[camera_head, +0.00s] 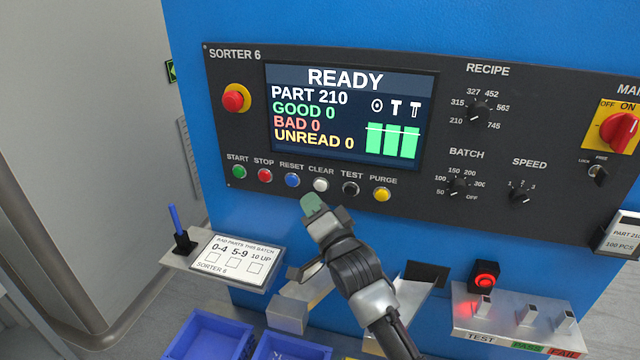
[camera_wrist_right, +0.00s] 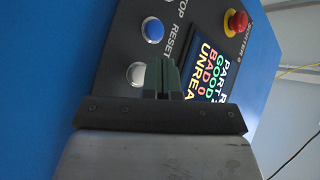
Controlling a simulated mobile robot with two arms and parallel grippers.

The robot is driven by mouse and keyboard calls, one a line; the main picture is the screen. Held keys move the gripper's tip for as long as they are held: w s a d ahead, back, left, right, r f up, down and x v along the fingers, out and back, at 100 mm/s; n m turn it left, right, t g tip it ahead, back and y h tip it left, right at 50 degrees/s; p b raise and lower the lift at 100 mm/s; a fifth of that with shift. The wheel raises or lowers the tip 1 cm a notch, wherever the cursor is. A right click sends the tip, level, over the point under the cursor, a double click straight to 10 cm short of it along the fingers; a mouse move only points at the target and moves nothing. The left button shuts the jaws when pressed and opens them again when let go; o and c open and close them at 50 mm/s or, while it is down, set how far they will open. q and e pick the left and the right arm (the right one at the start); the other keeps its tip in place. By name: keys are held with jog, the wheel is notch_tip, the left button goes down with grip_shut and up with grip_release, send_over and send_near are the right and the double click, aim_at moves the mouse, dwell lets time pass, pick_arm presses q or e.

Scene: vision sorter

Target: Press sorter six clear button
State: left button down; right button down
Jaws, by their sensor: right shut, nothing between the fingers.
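The sorter six panel (camera_head: 225,120) is dark, on a blue cabinet, and labelled SORTER 6. The clear button (camera_head: 320,185) is a white round button under the label CLEAR, between the blue reset button (camera_head: 292,180) and the black test button (camera_head: 350,188). My right gripper (camera_head: 311,203) is shut and empty, its greenish fingertips just below the clear button in the head view. In the right wrist view the shut fingers (camera_wrist_right: 158,75) are beside the white clear button (camera_wrist_right: 136,73). I cannot tell whether they touch the panel. My left gripper is not in view.
The screen (camera_head: 350,115) reads READY, PART 210, GOOD 0, BAD 0, UNREAD 0. A red stop button (camera_head: 265,175), yellow purge button (camera_head: 382,194) and red emergency knob (camera_head: 233,98) are nearby. Below are a tally card shelf (camera_head: 240,257) and blue bins (camera_head: 210,337).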

jog(key=s, duration=0.1)
jog(key=s+a+p, duration=0.1)
jog(key=s, duration=0.1)
jog(key=shift+s+r, duration=0.1)
jog(key=shift+s, duration=0.15)
dwell(0.4)
